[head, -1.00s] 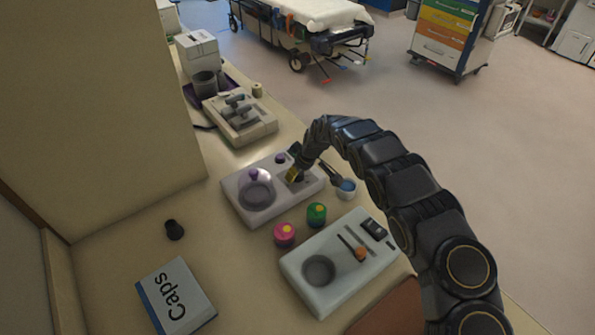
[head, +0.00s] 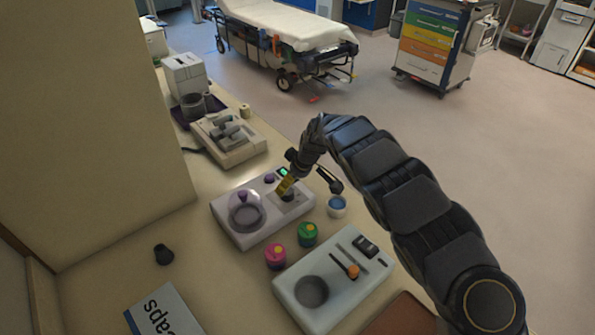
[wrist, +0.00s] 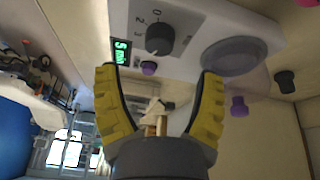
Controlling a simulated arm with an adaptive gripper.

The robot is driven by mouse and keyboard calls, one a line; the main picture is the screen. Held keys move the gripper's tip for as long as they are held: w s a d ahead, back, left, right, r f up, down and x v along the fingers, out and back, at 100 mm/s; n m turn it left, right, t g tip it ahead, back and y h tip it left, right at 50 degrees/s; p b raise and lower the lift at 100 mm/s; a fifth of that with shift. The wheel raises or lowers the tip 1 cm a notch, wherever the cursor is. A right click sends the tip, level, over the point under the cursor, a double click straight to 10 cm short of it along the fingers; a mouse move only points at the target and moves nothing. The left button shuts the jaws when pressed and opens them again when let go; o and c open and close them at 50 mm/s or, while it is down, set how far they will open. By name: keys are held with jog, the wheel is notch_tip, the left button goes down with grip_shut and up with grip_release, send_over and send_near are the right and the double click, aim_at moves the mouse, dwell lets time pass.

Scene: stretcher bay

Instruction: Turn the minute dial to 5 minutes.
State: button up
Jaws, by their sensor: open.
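The minute dial (wrist: 160,38) is a dark round knob on a pale device (head: 232,232), with printed numbers beside it in the wrist view. A small display (wrist: 122,52) next to it is lit green and appears to read 5 min; it also glows in the head view (head: 283,171). My gripper (wrist: 158,95) has yellow-padded fingers spread wide with nothing between them. It is apart from the dial, which lies beyond the fingertips.
The device also has a clear dome (head: 245,212) and a purple button (head: 269,179). A grey-lever unit (head: 228,140) is farther back.

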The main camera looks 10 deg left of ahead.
jog(key=shift+v, duration=2.65)
jog(key=s+d+r+m+h, duration=0.4)
jog(key=s+d+r+m, duration=0.3)
jog(key=s+d+r, duration=0.7)
jog(key=s+d+m+g, duration=0.1)
jog(key=s+m+g, duration=0.3)
jog(key=s, duration=2.4)
jog(key=shift+d+g+y, duration=0.3)
jog(key=shift+d+g, duration=0.1)
